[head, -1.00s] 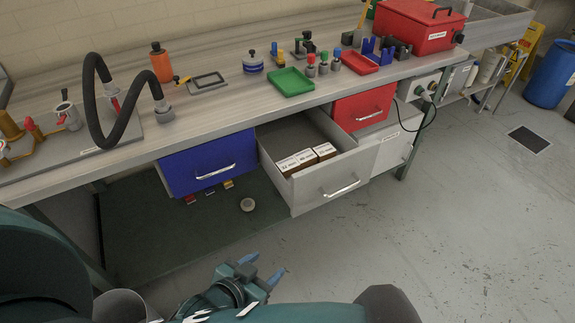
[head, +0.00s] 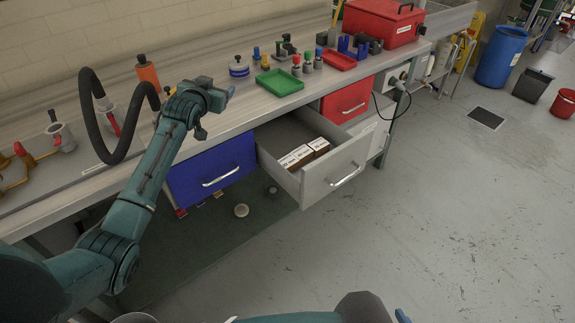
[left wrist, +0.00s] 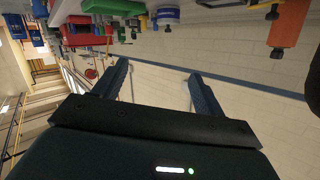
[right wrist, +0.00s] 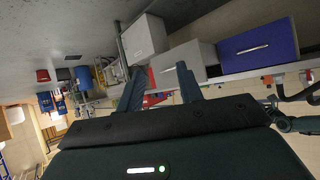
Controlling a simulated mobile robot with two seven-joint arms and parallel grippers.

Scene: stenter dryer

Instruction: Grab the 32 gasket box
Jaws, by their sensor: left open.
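Small brown boxes with white labelled tops sit side by side in the open grey drawer (head: 335,172): a front box (head: 288,163), a middle box (head: 303,154) and a rear box (head: 319,146). Their labels are too small to read now, so I cannot tell which is the 32 gasket box. My left gripper (head: 226,92) is raised over the workbench, left of and above the drawer, open and empty. Its spread fingers show in the left wrist view (left wrist: 158,82). My right gripper (right wrist: 158,85) is open and empty, well away from the boxes.
A blue drawer (head: 212,172) is shut left of the open drawer, and a red drawer (head: 348,101) is right of it. A green tray (head: 280,82), small bottles and a black hose (head: 88,125) stand on the bench. Floor in front is clear.

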